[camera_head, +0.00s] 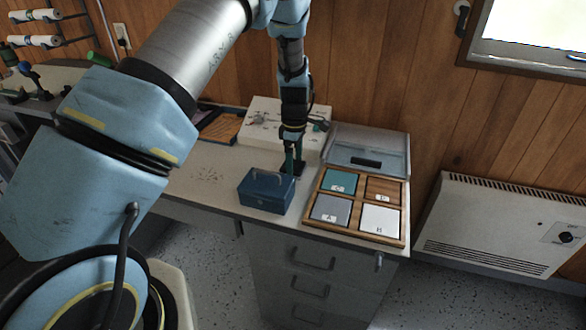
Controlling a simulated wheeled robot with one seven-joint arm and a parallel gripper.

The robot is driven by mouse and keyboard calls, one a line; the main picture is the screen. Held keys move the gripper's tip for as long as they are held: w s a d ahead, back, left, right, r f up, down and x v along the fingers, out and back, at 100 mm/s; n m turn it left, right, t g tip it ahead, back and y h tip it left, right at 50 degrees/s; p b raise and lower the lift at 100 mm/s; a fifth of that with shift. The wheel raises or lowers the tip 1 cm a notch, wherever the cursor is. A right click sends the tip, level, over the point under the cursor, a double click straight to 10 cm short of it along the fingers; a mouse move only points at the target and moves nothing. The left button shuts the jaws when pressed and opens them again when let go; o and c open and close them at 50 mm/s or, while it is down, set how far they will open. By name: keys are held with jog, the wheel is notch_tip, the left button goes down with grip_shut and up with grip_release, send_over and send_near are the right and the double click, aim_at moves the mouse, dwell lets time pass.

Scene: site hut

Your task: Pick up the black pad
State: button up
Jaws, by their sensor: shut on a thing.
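My gripper (293,163) points down over the worktop, behind the small blue box and left of the wooden tray. It is shut on a small dark thing (292,171), which looks like the black pad. The fingers and arm hide part of it, and I cannot tell whether it touches the worktop. The wooden tray (352,234) has square compartments with labels. They show teal at back left, brown wood at back right, grey-blue at front left and white at front right.
A blue box with a handle (265,191) stands just in front of my gripper. A clear-lidded case (368,148) with a dark strip stands behind the tray. The worktop (205,182) is clear on the left.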

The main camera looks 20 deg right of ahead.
jog(key=shift+c, duration=0.6)
jog(key=shift+r, duration=0.15)
notch_tip(320, 180, up, 10)
jog(key=b, duration=0.2)
